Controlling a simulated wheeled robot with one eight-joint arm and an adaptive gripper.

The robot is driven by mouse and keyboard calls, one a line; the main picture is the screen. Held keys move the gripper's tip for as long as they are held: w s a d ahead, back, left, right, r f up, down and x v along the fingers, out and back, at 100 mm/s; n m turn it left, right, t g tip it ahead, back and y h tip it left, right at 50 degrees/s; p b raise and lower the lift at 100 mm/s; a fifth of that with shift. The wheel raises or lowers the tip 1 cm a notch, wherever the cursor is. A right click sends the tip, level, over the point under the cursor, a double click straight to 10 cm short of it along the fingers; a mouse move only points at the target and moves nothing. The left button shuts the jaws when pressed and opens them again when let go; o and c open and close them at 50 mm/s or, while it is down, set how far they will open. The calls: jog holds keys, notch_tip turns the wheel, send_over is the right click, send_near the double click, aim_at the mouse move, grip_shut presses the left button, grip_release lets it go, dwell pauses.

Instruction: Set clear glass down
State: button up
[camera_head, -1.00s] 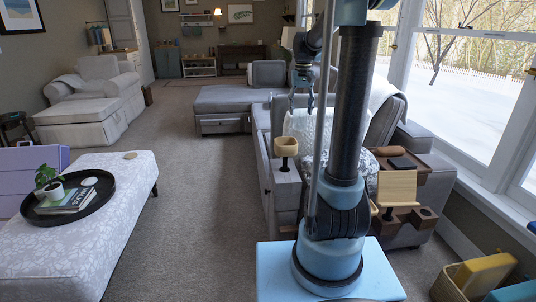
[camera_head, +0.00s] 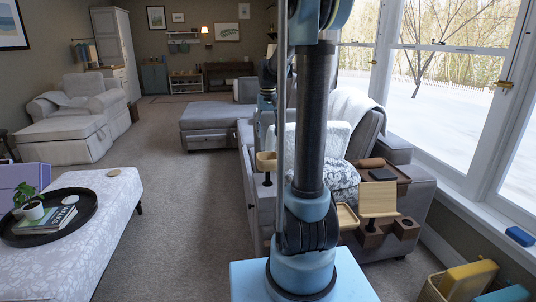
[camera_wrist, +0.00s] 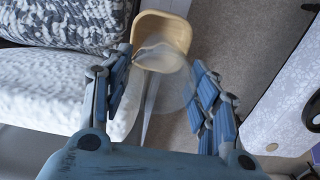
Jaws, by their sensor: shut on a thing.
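The clear glass (camera_wrist: 166,82) is a faint, see-through shape between my fingers in the wrist view. My gripper (camera_wrist: 163,68) is shut on it, with one finger on each side. Beyond the glass is a small tan wooden tray (camera_wrist: 162,22) with a raised rim, and the glass overlaps its near edge in the picture. I cannot tell the gap between them. In the head view my gripper (camera_head: 266,103) is partly hidden by my arm, above a small wooden holder (camera_head: 266,163) at the sofa's left arm. The glass cannot be made out there.
The grey sofa (camera_head: 250,195) with patterned cushions stands close by. Other wooden pieces (camera_head: 379,199) sit on its near arm. A white patterned ottoman (camera_head: 95,240) with a black tray (camera_head: 75,222) is at left. Carpet (camera_head: 185,200) between them is clear.

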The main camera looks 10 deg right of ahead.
aim_at(268, 144)
jog(key=shift+f, duration=3.5)
jog(key=o, duration=1.5)
jog(key=shift+o, duration=0.2)
notch_tip(268, 144, up, 12)
jog(key=f, duration=0.1)
jog(key=s, duration=0.9)
jog(key=s+f+t, duration=0.1)
jog(key=s+f, duration=0.7)
jog(key=s, duration=0.5)
jog(key=s+f+t, duration=0.1)
jog(key=s+f, duration=0.7)
jog(key=s, duration=0.5)
jog(key=shift+d+f, duration=0.25)
